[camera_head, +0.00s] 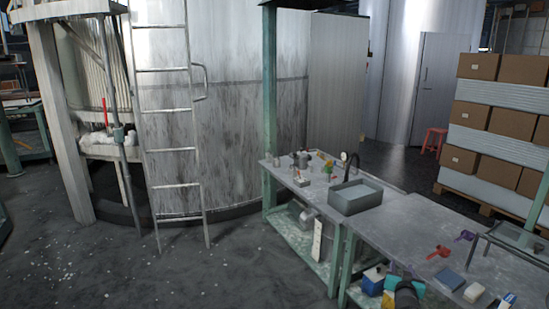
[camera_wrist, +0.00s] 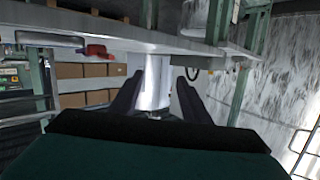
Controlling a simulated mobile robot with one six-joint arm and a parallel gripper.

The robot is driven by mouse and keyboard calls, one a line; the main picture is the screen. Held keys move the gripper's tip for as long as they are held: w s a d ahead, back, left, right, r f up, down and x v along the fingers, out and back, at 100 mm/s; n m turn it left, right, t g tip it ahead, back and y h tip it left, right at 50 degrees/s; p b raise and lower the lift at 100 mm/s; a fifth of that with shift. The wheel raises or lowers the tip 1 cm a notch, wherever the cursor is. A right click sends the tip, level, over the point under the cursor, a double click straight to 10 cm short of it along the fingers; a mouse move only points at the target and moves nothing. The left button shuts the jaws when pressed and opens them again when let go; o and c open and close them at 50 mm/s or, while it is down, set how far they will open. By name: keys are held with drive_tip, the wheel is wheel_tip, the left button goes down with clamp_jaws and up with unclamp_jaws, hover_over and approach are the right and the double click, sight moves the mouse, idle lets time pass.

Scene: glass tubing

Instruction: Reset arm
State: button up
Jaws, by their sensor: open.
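My gripper (camera_wrist: 159,82) shows in the wrist view, with its two dark fingers apart. No held object shows between them. A bright silver cylinder (camera_wrist: 153,97) shows between the fingers, seemingly behind them; I cannot tell how far off it is. The wide dark green and black body of the gripper fills the bottom of that view.
A long workbench (camera_head: 385,233) carries a grey basin (camera_head: 355,197), a red tool (camera_head: 439,252) and small items. A large tank (camera_head: 225,120) with a ladder (camera_head: 170,150) stands behind left. Stacked cardboard boxes (camera_head: 490,118) stand right.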

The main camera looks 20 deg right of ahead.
drive_tip(key=w+a+f+n+g+y, duration=0.1)
drive_tip(key=a+f+g+y, duration=0.15)
drive_tip(key=a+f, duration=0.95)
drive_tip(key=w+a+f+n+g+y, duration=0.1)
drive_tip(key=a+f+y, duration=0.2)
drive_tip(key=a+f, duration=0.9)
drive_tip(key=s+a+f+n+g, duration=0.1)
drive_tip(key=s+a+f, duration=0.1)
drive_tip(key=a, duration=0.4)
drive_tip(key=s+a+f+g, duration=0.1)
drive_tip(key=s+a, duration=0.2)
drive_tip(key=a, duration=0.4)
drive_tip(key=s+a+f+n+g+y, duration=0.1)
drive_tip(key=s+a+f+g, duration=0.1)
drive_tip(key=s+a+f, duration=0.4)
drive_tip(key=s+a+f+n+g+y, duration=0.1)
drive_tip(key=s+a+f+g, duration=0.3)
drive_tip(key=s, duration=0.5)
drive_tip(key=s+a+r+n+g+y, duration=0.1)
drive_tip(key=s+a+g, duration=0.2)
drive_tip(key=s, duration=0.6)
drive_tip(key=s+a+r+n+g+y, duration=0.1)
drive_tip(key=s+a+r+n+g, duration=0.1)
drive_tip(key=s, duration=0.7)
drive_tip(key=shift+a+g, duration=0.4)
drive_tip(key=shift+g, duration=0.25)
